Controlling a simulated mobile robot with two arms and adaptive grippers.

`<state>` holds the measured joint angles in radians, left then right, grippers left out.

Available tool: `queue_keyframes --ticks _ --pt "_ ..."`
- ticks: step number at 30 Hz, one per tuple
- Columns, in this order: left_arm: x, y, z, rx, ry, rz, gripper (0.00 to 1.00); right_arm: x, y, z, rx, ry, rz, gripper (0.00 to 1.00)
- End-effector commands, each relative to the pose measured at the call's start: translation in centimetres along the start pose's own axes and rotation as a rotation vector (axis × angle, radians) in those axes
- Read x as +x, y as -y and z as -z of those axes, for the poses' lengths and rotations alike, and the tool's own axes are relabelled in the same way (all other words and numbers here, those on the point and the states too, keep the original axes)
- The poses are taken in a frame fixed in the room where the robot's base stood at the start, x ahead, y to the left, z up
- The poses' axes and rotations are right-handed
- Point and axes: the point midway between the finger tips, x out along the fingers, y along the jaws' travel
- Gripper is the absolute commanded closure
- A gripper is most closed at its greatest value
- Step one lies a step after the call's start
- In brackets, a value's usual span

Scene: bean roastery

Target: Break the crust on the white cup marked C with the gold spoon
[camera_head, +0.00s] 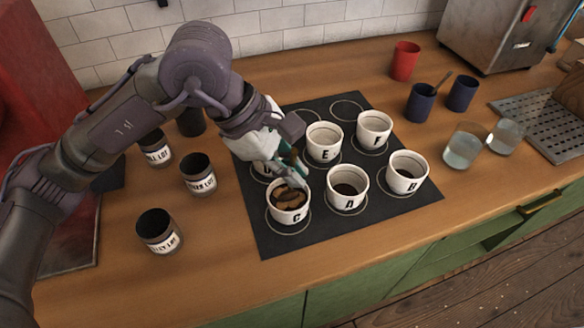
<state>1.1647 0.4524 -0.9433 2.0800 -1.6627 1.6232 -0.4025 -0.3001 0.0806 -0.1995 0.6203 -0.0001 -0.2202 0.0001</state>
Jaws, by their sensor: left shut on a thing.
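The white cup marked C (288,213) stands on the dark mat at its front left. Brown crust lumps show inside it, with darker patches between them. My left gripper (284,171) is just above and behind this cup, pointing down, shut on a thin gold-brown handle that I take for the gold spoon (294,157). Most of the spoon is hidden by the gripper; I cannot tell whether its bowl touches the crust. My right gripper is not in view.
White cups A (347,202), B (406,185), E (324,154) and F (373,140) share the mat (400,214). Dark labelled tins (160,243) stand left. Two water glasses (461,156), blue cups (420,105) and a red cup (405,66) stand right. The front counter is clear.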

Motion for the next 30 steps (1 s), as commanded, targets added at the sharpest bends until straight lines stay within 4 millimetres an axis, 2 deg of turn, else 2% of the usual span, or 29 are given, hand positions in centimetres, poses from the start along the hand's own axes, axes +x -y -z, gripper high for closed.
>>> queue_keyframes --ticks 15,30 --pt "-3.1 0.1 -2.1 0.002 0.0 0.001 1.0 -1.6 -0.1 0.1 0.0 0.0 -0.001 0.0" --pt "-3.1 0.1 -2.1 0.001 0.0 0.001 1.0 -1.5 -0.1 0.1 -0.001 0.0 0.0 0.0"
